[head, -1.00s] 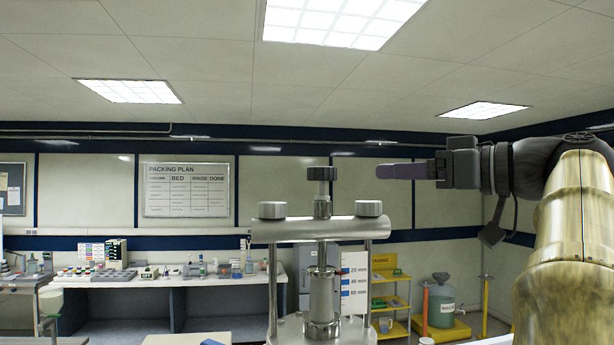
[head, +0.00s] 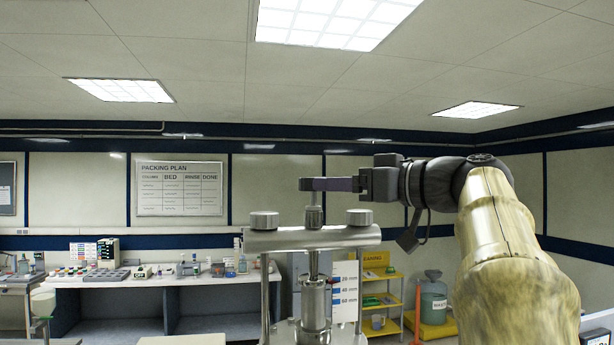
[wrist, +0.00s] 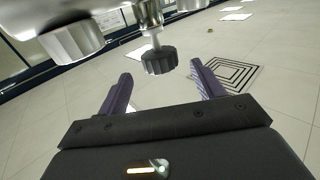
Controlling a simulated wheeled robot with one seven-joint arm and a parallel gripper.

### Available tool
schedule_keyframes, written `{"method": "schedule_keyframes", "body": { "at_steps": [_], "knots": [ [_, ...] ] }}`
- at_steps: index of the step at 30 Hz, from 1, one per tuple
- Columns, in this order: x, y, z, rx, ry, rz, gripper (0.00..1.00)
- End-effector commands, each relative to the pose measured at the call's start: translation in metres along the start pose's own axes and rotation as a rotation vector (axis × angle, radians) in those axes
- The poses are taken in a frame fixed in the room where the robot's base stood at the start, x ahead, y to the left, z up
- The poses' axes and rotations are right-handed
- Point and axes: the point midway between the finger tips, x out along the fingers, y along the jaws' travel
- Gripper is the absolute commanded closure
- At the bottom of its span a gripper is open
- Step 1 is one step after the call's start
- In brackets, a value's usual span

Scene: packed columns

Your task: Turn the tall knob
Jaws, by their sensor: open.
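The tall knob (wrist: 158,60) is a dark ribbed cap on a thin metal stem. It stands at the middle of the press's steel crossbar (head: 310,238). My gripper (head: 308,184) comes in level from the right at the knob's height. In the wrist view my gripper (wrist: 160,70) is open, one purple finger to each side of the knob, which lies near the fingertips with visible gaps. I see no clear contact.
Two shorter silver knobs, left (head: 264,220) and right (head: 359,217), top the crossbar's ends just below my fingers. A steel cylinder (head: 313,305) hangs under it beside a height scale (head: 345,290). A bench (head: 180,280) and yellow shelf (head: 385,285) stand farther back.

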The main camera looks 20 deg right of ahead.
Motion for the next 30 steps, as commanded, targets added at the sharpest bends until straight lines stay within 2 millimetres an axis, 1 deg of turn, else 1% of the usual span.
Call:
{"method": "schedule_keyframes", "body": {
  "at_steps": [1,6,9,12,16,24,26,30],
  "knots": [
    [0.01,-0.001,-0.004,0.003,0.0,-0.005,0.33],
    [0.04,0.0,-0.004,0.004,-0.001,-0.004,0.33],
    [0.057,-0.001,-0.004,0.003,-0.001,-0.003,0.33],
    [0.069,0.0,-0.003,0.002,0.0,-0.002,0.33],
    [0.078,0.0,-0.002,0.001,0.0,0.0,0.33],
    [0.079,0.0,0.0,0.0,0.0,0.0,0.33],
    [0.079,0.0,0.0,0.001,0.0,0.0,0.42],
    [0.079,0.0,0.0,0.001,0.0,0.001,0.7]
  ]
}}
